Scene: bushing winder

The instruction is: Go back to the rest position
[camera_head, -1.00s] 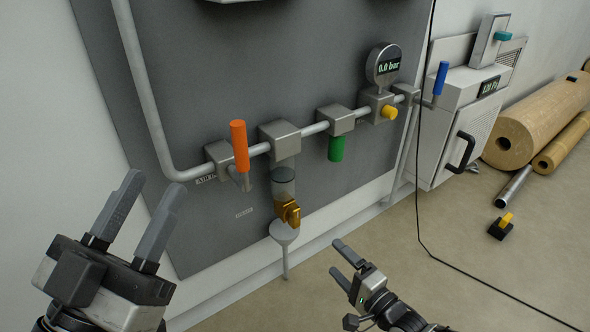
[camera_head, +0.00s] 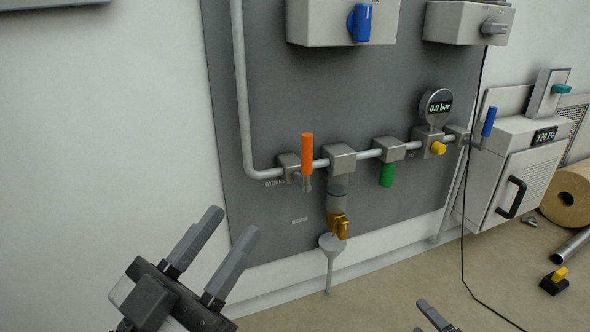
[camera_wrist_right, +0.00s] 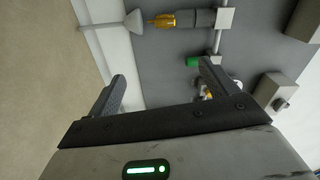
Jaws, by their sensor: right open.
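My left gripper (camera_head: 214,255) is open and empty at the lower left of the head view, in front of the grey panel's lower left corner, apart from the pipework. My right gripper (camera_head: 432,318) shows only in part at the bottom edge of the head view. In the right wrist view its two fingers (camera_wrist_right: 160,92) are wide apart with nothing between them. The rest of the right arm is hidden below the head picture.
The grey panel (camera_head: 270,100) carries a pipe with an orange-handled valve (camera_head: 307,150), a green part (camera_head: 387,175), a gauge reading 0.0 bar (camera_head: 436,106) and a brass drain (camera_head: 338,226) over a funnel (camera_head: 331,243). A white cabinet (camera_head: 510,165) stands right.

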